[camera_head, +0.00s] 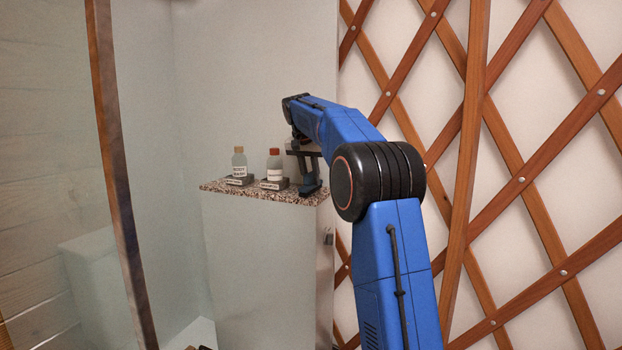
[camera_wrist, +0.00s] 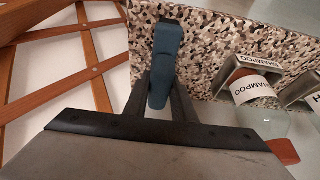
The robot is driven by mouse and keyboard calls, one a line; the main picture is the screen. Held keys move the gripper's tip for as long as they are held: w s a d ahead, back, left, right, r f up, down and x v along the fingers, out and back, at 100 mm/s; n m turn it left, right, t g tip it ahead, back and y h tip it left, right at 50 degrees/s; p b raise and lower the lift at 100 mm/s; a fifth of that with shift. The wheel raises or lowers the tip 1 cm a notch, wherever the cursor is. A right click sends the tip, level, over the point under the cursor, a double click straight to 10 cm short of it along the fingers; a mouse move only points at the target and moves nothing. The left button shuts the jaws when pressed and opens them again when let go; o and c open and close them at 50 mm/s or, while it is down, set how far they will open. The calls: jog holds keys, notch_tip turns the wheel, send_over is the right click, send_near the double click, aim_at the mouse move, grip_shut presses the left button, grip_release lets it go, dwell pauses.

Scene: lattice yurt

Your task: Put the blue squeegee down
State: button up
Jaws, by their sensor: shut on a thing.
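The blue squeegee (camera_head: 311,181) is at the right end of a speckled stone top (camera_head: 222,188). My gripper (camera_head: 308,172) comes down from above and is shut on it. In the wrist view the dark fingers of my gripper (camera_wrist: 160,98) close from both sides on the blue part of the squeegee (camera_wrist: 167,52). The speckled top (camera_wrist: 215,45) lies behind it. The lower end looks at or very near the surface; I cannot tell whether it touches. The rest of the squeegee is hidden or too small to make out.
A red-capped shampoo bottle (camera_head: 274,167) with a label block (camera_head: 273,184) stands just left of the squeegee. A body-wash bottle (camera_head: 239,163) stands further left. A lattice wall (camera_head: 470,150) is on the right. A glass panel edge (camera_head: 118,170) is on the left.

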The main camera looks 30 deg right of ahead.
jog(key=o, duration=1)
jog(key=shift+c, duration=0.2)
jog(key=shift+f, duration=0.15)
jog(key=v, duration=1.7)
jog(key=shift+s, duration=0.25)
